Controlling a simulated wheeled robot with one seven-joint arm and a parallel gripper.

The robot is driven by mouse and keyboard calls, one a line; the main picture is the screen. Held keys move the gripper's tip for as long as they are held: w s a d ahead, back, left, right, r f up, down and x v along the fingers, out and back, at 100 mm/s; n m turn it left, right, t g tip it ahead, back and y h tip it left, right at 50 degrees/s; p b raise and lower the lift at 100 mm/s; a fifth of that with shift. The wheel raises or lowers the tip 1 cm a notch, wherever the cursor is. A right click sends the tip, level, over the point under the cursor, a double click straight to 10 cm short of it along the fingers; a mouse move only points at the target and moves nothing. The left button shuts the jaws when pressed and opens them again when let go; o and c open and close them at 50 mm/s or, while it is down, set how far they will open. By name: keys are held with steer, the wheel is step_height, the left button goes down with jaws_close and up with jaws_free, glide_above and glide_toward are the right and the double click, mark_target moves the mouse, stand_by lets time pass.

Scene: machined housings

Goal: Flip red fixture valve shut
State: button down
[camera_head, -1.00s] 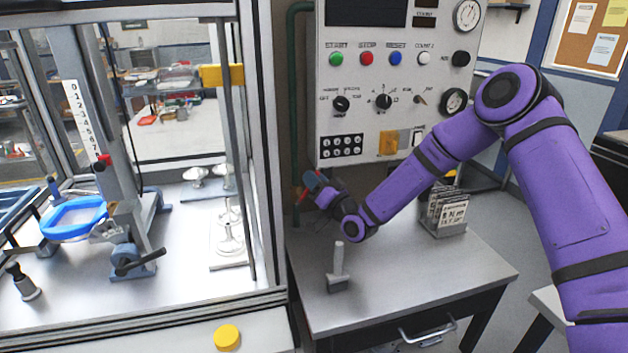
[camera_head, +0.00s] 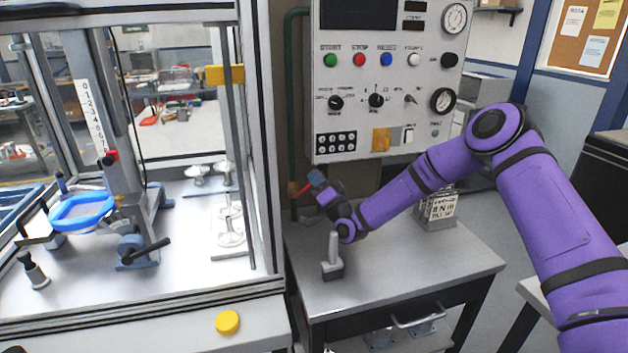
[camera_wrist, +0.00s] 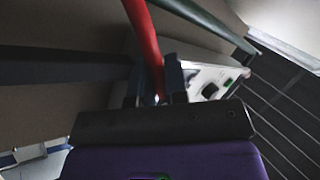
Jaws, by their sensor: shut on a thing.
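The red valve handle (camera_head: 304,188) shows as a small red piece beside the green pipe, left of the control panel. In the wrist view the red handle (camera_wrist: 145,40) is a long bar running down between my fingers. My gripper (camera_head: 314,181) is at the handle, just right of the pipe. In the wrist view my gripper (camera_wrist: 157,85) is shut on the red handle. The handle lies at an angle to the green pipe there, not in line with it. The valve body is not clearly visible.
The green pipe (camera_head: 289,100) runs vertically beside the control panel (camera_head: 385,80). A grey upright tool (camera_head: 333,255) stands on the bench (camera_head: 400,275) below my wrist. A card rack (camera_head: 437,212) stands behind my forearm. The framed glass enclosure (camera_head: 262,150) is close on the left.

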steer(key=shift+w+d+f+m+t+h, duration=0.1)
steer(key=shift+d+f+m+t+h, duration=0.2)
steer(key=shift+f+m+t+h, duration=0.85)
steer(key=shift+w+d+m+t+h, duration=0.1)
steer(key=shift+d+m+t+h, duration=0.4)
steer(key=shift+m, duration=1.4)
steer(key=shift+w+d+f+m+t+h, duration=0.1)
steer(key=shift+f+m+t+h, duration=0.45)
steer(key=shift+m+h, duration=0.75)
steer(key=shift+m+y, duration=0.25)
steer(key=shift+m, duration=0.1)
steer(key=c, duration=1.4)
jaws_free()
steer(key=shift+r, duration=0.1)
